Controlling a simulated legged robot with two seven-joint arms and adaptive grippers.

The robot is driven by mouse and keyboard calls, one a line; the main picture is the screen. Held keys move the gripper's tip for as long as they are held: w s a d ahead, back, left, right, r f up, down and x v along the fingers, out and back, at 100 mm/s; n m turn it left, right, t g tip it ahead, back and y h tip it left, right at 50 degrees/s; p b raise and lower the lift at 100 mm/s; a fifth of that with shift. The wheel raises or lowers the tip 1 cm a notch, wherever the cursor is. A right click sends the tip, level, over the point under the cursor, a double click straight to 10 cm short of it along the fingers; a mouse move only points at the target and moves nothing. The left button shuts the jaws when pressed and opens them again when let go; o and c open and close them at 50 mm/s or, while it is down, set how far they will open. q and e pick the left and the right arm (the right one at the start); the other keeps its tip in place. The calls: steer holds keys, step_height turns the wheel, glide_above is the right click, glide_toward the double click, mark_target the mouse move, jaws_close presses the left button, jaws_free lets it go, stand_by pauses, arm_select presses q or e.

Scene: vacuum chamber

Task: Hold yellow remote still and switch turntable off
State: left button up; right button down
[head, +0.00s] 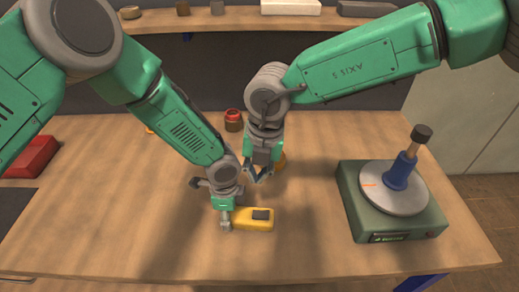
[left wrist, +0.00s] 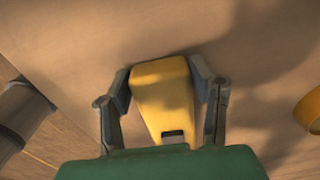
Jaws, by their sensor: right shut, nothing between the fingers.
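The yellow remote (head: 243,223) lies on the table near its front edge, with a dark switch (head: 261,215) on top. My left gripper (head: 226,220) is at its left end. In the left wrist view its fingers (left wrist: 160,85) press on both sides of the remote (left wrist: 163,88). My right gripper (head: 259,178) is shut and empty, above the table behind the remote and apart from it. The turntable (head: 352,205) stands at the right: a green base, a grey disc and a blue holder (head: 399,174) with a dark-topped handle.
A red-topped jar (head: 233,121) stands behind my right gripper. A red box (head: 32,157) is at the left. A shelf (head: 240,20) with several items runs along the back. The table between remote and turntable is clear.

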arm_select(q)
steer(key=o, duration=0.3)
steer(key=shift+o, duration=0.2)
